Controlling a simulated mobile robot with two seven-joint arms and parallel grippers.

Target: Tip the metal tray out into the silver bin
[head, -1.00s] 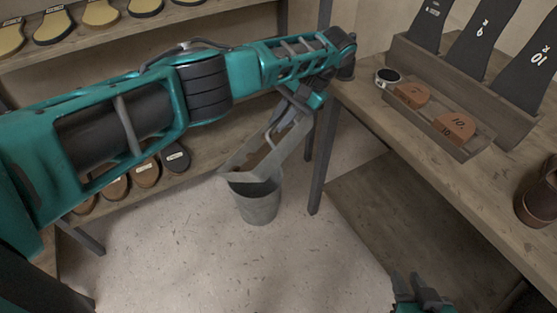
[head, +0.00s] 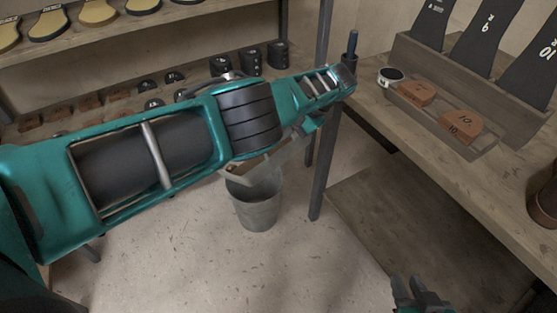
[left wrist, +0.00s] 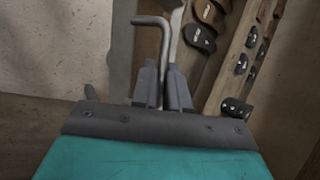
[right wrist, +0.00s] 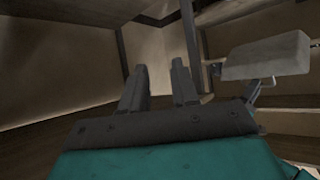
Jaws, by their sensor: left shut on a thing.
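The metal tray (head: 290,152), grey and long, is held over the silver bin (head: 257,212) in the head view, and my left arm hides much of it. Its lower end is at the bin's mouth, and something brown shows inside it. The bin stands upright on the floor; its inside is mostly hidden. My left gripper (left wrist: 163,78) is shut on the tray's bent metal handle (left wrist: 150,21) in the left wrist view. My right gripper (head: 418,287) is open and empty at the bottom of the head view; its parted fingers show in the right wrist view (right wrist: 160,82).
A wooden bench (head: 440,190) on the right carries a rack of dark numbered boards and brown blocks (head: 459,126). Its dark leg (head: 325,165) stands just right of the bin. Shelves with soles (head: 97,12) are behind my left arm. The floor in front of the bin is clear.

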